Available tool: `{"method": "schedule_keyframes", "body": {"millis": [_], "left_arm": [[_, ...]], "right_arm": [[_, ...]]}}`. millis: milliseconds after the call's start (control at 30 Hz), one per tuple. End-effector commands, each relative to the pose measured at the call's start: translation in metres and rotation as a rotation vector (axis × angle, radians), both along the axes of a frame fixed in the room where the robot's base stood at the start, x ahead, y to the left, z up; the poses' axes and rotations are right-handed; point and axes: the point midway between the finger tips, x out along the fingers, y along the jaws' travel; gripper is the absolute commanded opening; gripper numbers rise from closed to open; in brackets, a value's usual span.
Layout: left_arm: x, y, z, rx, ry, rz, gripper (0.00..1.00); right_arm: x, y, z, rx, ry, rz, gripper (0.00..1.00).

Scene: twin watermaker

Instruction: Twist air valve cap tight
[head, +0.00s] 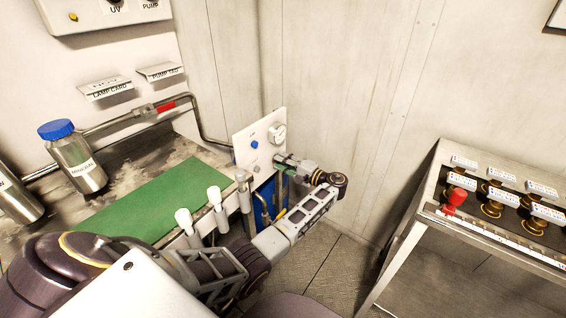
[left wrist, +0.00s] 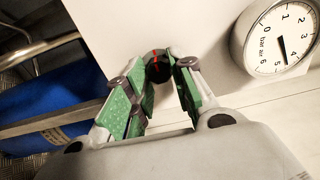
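The air valve cap (left wrist: 158,66), a small black round knob with a red line, shows between my left fingertips in the left wrist view. My left gripper (left wrist: 158,72) has green-padded fingers closed in on both sides of it, apparently touching. In the head view my left gripper (head: 281,159) reaches the white panel (head: 246,137) from the right and hides the cap. The pressure gauge (left wrist: 278,38), marked bar air, is right of the cap, its needle near 5. It also shows on the panel in the head view (head: 278,134). My right gripper is not in view.
A blue knob (head: 254,145) is on the panel. Left are a green mat (head: 165,198), a blue-capped steel bottle (head: 76,160) and a pipe with a red handle (head: 165,106). White-topped handles (head: 215,198) stand near my arm. A metal table (head: 425,205) with labelled parts is right.

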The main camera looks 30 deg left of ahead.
Motion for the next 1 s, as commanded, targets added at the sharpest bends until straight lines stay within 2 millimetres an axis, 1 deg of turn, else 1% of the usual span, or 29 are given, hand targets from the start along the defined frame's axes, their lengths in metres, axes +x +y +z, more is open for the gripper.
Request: {"method": "schedule_keyframes", "body": {"millis": [33,100,133,433,567,767,1000], "left_arm": [[0.0,0.0,0.0,-0.001,0.001,-0.001,0.33],[0.0,0.0,0.0,0.0,0.0,0.0,0.42],[0.0,0.0,0.0,0.0,0.0,0.0,0.45],[0.0,0.0,0.0,0.0,-0.001,0.001,0.45],[0.0,-0.003,0.0,0.0,-0.001,0.001,0.45],[-0.001,-0.017,0.0,0.0,-0.001,0.0,0.45],[-0.004,-0.049,0.0,-0.001,0.0,-0.002,0.45]], "right_arm": [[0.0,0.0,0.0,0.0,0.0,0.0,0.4],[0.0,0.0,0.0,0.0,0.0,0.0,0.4],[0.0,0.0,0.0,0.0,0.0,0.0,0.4],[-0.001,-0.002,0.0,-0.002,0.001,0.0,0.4],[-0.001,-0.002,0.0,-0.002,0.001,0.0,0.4],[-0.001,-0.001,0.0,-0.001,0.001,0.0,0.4],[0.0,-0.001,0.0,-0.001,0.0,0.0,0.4]]}}
